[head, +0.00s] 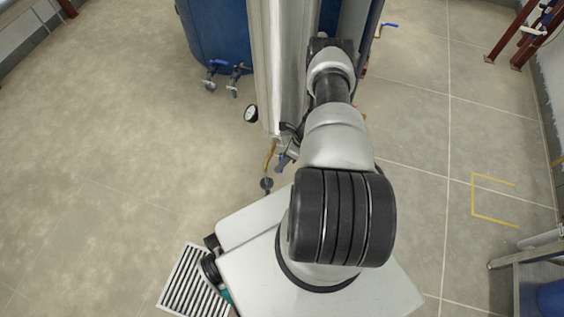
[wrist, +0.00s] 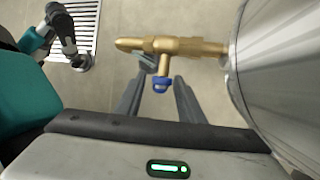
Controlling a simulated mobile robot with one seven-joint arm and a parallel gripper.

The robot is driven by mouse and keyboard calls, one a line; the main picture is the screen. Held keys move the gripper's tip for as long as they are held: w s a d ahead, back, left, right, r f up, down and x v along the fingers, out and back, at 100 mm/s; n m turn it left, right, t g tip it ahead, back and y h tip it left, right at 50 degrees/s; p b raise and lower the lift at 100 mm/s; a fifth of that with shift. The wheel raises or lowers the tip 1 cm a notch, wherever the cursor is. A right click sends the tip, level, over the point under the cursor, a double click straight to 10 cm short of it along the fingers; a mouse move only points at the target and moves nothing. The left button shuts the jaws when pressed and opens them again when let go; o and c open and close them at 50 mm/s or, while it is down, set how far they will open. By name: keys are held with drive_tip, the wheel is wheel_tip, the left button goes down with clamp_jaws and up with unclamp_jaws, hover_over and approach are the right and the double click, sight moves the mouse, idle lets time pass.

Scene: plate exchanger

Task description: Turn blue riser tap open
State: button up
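In the wrist view a brass fitting (wrist: 178,46) comes out of the side of a steel cylinder (wrist: 285,65). A small blue tap (wrist: 161,84) sits on its short brass branch. My gripper (wrist: 160,78) is open, with one dark finger on each side of the blue tap. I cannot tell whether either finger touches it. In the head view a brass pipe (head: 269,155) and a small blue part (head: 283,161) show at the foot of the steel cylinder (head: 283,60). My arm hides most of the gripper there.
A pressure gauge (head: 251,114) is at the cylinder's left. Another blue lever (head: 389,25) is at the right. A floor grate (head: 186,283) lies near my base.

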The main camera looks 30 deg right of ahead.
drive_tip(key=p+v, duration=0.4)
drive_tip(key=v, duration=1.3)
drive_tip(key=shift+r, duration=0.15)
drive_tip(key=shift+s, duration=0.1)
